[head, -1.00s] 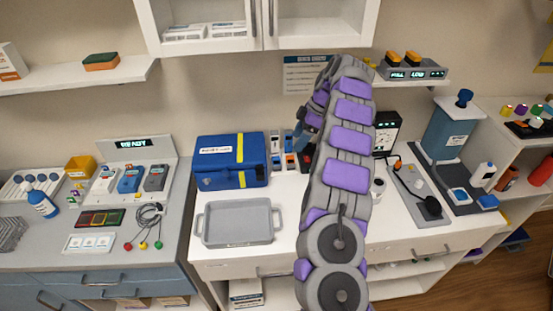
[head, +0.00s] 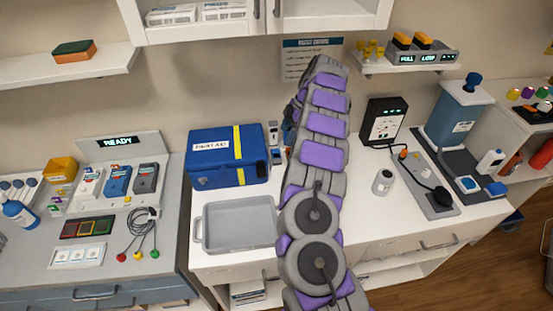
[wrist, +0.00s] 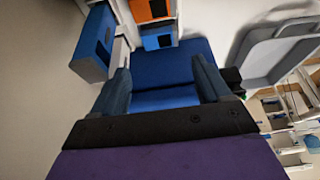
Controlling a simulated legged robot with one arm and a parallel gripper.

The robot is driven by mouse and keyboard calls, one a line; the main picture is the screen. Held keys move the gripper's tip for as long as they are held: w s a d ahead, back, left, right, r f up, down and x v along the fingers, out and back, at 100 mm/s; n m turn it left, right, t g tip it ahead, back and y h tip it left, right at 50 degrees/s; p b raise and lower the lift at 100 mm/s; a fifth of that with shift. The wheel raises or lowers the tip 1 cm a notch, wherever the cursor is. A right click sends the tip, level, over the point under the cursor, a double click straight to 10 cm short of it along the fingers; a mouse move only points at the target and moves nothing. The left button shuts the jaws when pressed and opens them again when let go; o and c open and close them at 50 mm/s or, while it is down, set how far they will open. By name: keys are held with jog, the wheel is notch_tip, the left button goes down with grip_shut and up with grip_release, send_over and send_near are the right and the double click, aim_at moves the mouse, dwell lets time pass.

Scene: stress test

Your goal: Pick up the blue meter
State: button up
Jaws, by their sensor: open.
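A blue meter (head: 118,181) stands in the dock with the lit READY sign, between a white one and a dark grey one, in the head view. Small blue and white devices (head: 277,156) stand right of the blue case, partly hidden by my arm. In the wrist view my gripper (wrist: 165,85) is open, and a broad blue surface (wrist: 165,65) shows between and beyond its fingers; I cannot tell whether it is the case. Beyond it are an orange device (wrist: 150,10) and a blue one (wrist: 158,38). Another blue box (wrist: 93,42) is left of the fingers.
The blue case (head: 228,155) with a yellow stripe stands behind a grey tray (head: 235,224). A gauge box (head: 384,125), a jar (head: 382,182) and a blue tank (head: 453,118) stand to the right. The white worktop is clear in front of the jar.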

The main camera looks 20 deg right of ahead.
send_over(276, 154)
jog(key=d, duration=0.2)
jog(key=f, duration=0.4)
jog(key=shift+s+f+b, duration=0.1)
jog(key=shift+s+b, duration=0.25)
jog(key=shift+s, duration=0.05)
jog(key=shift+d+f, duration=0.45)
jog(key=shift+d, duration=0.05)
jog(key=shift+f+b, duration=0.3)
jog(key=shift+f, duration=0.3)
jog(key=a+f, duration=0.1)
jog(key=a+f+b, duration=0.1)
jog(key=a+f, duration=0.1)
jog(key=shift+w+f, duration=0.15)
jog(key=shift+w, duration=0.2)
jog(key=shift+d, duration=0.35)
jog(key=shift+c, duration=0.4)
jog(key=shift+d+f, duration=0.1)
jog(key=shift+d, duration=0.2)
jog(key=c, duration=0.3)
jog(key=shift+a, duration=0.2)
jog(key=c, duration=0.3)
jog(key=shift+a, duration=0.25)
jog(key=shift+c, duration=0.7)
